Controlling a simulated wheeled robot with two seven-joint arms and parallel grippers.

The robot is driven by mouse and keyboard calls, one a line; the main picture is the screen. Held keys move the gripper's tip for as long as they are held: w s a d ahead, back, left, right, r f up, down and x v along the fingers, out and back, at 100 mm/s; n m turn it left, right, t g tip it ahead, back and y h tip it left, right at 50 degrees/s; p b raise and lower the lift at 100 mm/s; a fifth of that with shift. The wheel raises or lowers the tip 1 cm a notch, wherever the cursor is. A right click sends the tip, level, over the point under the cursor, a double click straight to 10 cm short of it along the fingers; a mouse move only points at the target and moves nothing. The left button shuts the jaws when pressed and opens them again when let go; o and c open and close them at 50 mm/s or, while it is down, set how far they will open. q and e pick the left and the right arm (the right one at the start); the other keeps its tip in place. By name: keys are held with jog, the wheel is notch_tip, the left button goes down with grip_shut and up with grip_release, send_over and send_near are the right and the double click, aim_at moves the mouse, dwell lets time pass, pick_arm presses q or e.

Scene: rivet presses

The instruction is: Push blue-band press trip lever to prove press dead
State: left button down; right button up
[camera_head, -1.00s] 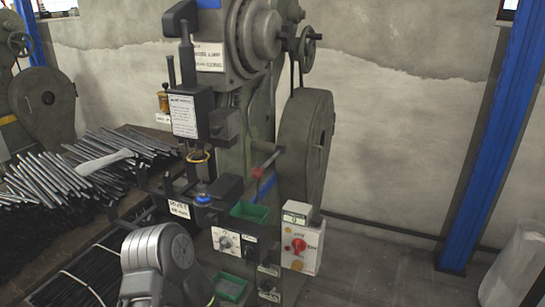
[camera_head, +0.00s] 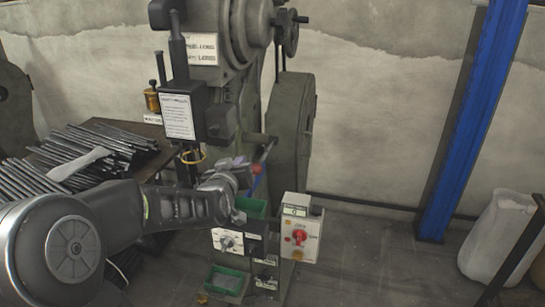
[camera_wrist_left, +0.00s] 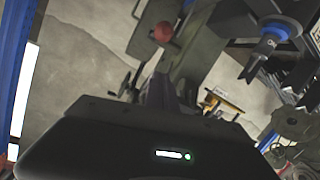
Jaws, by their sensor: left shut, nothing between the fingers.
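The press (camera_head: 225,100) stands in the middle, a tall grey-green machine with a large flywheel (camera_head: 291,125) on its right. A trip lever with a red end (camera_head: 271,143) sticks out from its column; its red ball (camera_wrist_left: 163,32) shows in the left wrist view. A little blue of the band shows below the lever, mostly hidden by my arm. My left gripper (camera_head: 240,178) is shut and empty, just below and left of the red end. In the left wrist view its fingers (camera_wrist_left: 162,88) point toward the ball, apparently apart from it. My right gripper is not in view.
A control box (camera_head: 299,232) with a red switch stands right of the press base, near a white dial panel (camera_head: 228,242) and green trays (camera_head: 228,282). Dark rods (camera_head: 85,150) lie on the left table. A blue post (camera_head: 475,120) and pale sack (camera_head: 497,235) are at right.

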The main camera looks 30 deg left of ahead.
pick_arm(q)
jog(key=shift+w+r, duration=0.3)
jog(key=shift+w, duration=0.15)
jog(key=shift+d, duration=0.15)
